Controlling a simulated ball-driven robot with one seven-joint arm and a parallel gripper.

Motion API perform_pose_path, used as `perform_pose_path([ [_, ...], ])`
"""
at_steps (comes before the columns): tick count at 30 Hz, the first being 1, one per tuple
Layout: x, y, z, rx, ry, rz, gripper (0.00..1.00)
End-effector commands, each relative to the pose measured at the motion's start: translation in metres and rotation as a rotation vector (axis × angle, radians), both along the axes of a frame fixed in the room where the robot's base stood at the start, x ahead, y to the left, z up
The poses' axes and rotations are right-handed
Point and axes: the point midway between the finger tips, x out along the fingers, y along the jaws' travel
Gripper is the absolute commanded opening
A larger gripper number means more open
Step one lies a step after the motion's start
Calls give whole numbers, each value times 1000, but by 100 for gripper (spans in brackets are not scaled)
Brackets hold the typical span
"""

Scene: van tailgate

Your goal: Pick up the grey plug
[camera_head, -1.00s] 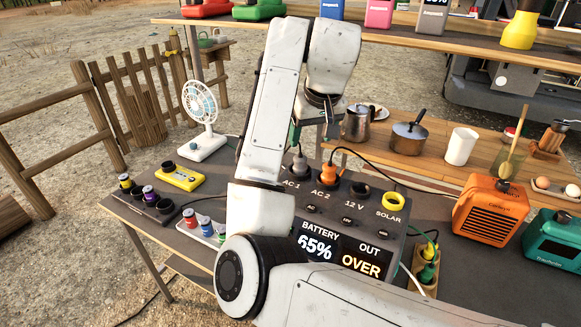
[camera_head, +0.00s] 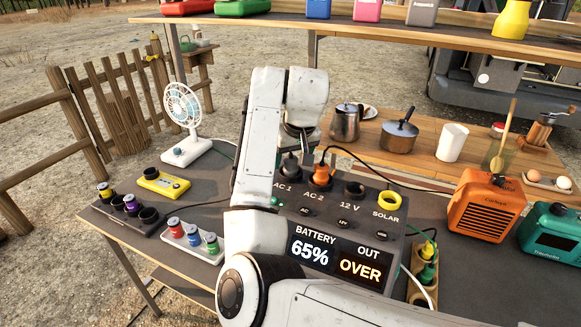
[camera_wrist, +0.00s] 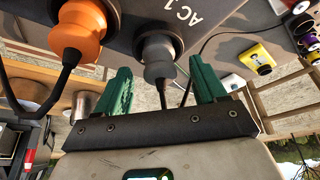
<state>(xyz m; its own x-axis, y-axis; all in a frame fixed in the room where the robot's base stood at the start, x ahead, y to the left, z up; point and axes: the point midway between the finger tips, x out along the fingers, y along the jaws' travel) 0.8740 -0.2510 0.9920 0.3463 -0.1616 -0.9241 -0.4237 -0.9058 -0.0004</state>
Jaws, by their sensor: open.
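The grey plug (camera_wrist: 160,56) sits in the AC 1 socket of the power station, with a dark cable trailing from it. In the head view the grey plug (camera_head: 290,167) is partly hidden behind my arm. In the wrist view my gripper (camera_wrist: 160,66) is open, with one green finger on each side of the plug. Gaps show between plug and fingers, and I see no contact. The power station (camera_head: 345,222) reads BATTERY 65% and OUT OVER.
An orange plug (camera_wrist: 80,30) stands close beside the grey one, in AC 2. A fan (camera_head: 184,118), a yellow device (camera_head: 163,184) and small coloured jars stand left. An orange radio-like box (camera_head: 488,205) stands right. A shelf (camera_head: 380,32) crosses behind.

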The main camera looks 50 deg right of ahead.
Motion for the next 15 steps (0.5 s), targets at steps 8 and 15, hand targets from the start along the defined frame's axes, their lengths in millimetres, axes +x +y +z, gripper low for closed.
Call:
perform_pose_path([
  [8, 5, -1, -12, -1, -1, 1, 71],
  [15, 4, -2, -12, 0, 0, 0, 57],
])
